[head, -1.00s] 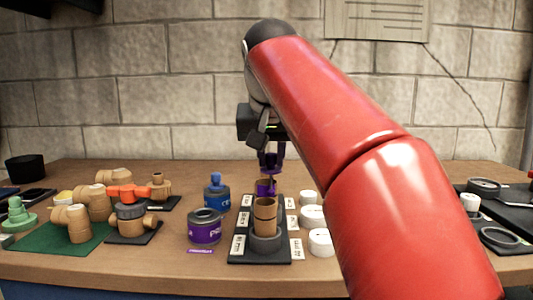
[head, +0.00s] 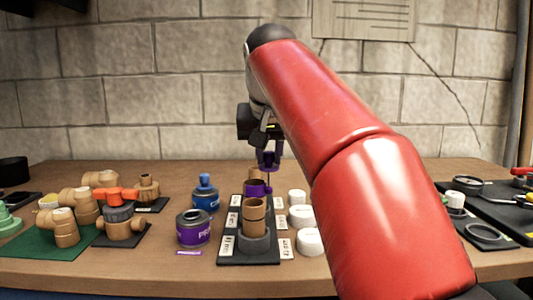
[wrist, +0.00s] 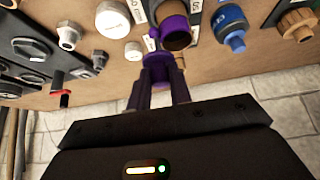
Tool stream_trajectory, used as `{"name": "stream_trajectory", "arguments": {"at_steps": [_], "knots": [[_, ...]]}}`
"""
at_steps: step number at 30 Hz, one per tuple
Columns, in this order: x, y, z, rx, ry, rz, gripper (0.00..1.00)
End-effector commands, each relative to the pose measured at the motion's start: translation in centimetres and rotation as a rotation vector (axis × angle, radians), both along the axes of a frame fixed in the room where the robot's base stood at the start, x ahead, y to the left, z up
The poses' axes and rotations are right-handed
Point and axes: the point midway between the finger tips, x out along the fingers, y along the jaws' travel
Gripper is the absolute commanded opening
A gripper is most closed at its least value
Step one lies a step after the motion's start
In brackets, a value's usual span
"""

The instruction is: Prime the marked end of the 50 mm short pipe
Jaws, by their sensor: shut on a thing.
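A tan pipe with a purple band around its upper end (head: 256,188) stands in the middle of the black rack (head: 232,258); its purple end also shows in the wrist view (wrist: 172,26). A wider tan pipe (head: 255,215) stands in front of it and hides its lower part. The rack labels are too small to read. My gripper (head: 268,158) is shut on the purple dauber (wrist: 157,66), just behind and right of the banded pipe. Whether the dauber touches the pipe is unclear. The purple primer can (head: 194,232) stands open, left of the rack.
A blue cement can (head: 206,196) with its lid on stands behind the primer can. White caps (head: 309,242) line the rack's right side. Tan fittings and an orange-handled valve (head: 120,220) stand at left. Black trays (head: 495,215) with tools lie at right.

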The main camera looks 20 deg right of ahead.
Motion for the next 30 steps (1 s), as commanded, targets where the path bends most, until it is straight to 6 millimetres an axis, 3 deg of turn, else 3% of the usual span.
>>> {"name": "stream_trajectory", "arguments": {"at_steps": [30], "knots": [[2.5, -1.0, 0.0, 0.000, 0.000, 0.000, 0.00]]}}
